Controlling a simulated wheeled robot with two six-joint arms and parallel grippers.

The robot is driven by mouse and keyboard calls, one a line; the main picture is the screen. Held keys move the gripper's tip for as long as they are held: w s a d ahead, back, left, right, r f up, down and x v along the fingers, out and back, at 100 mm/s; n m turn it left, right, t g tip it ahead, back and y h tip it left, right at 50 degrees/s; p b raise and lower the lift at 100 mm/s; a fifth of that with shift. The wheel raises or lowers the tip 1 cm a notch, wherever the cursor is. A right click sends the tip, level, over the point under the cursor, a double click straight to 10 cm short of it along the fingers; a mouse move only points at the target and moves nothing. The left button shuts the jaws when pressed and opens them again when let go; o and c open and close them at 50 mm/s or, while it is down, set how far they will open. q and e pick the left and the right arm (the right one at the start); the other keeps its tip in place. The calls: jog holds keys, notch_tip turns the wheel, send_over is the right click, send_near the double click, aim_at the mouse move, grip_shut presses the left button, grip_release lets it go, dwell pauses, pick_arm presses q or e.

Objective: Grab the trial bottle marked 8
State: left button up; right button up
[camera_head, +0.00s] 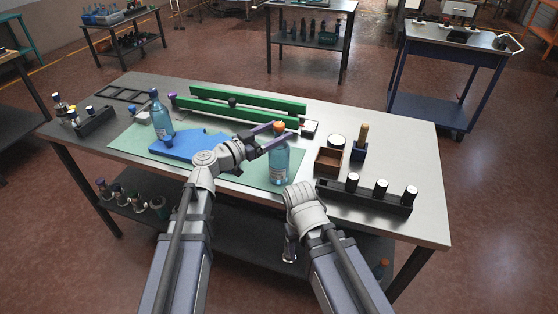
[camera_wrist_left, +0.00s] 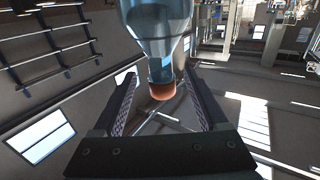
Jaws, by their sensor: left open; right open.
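A clear blue bottle with an orange cap (camera_head: 281,168) stands upright on the green mat near the table's front edge. A second blue bottle with a dark blue cap (camera_head: 161,119) stands at the left, by the blue block. I cannot read a number on either bottle. My left gripper (camera_head: 286,132) is open, its fingers at the upper part of the orange-capped bottle. In the left wrist view that bottle's neck and cap (camera_wrist_left: 162,88) show between the open fingers, with no clear contact.
The green mat (camera_head: 125,138) carries a blue block (camera_head: 188,146). Green rails (camera_head: 240,105) lie behind. The table's far right (camera_head: 415,150) is clear.

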pick_arm(q)
jog(key=x, duration=0.4)
jog(key=shift+w+d, duration=0.15)
jog(key=shift+w, duration=0.1)
jog(key=shift+r, duration=0.1)
jog(key=shift+c, duration=0.4)
grip_shut()
dwell(0.6)
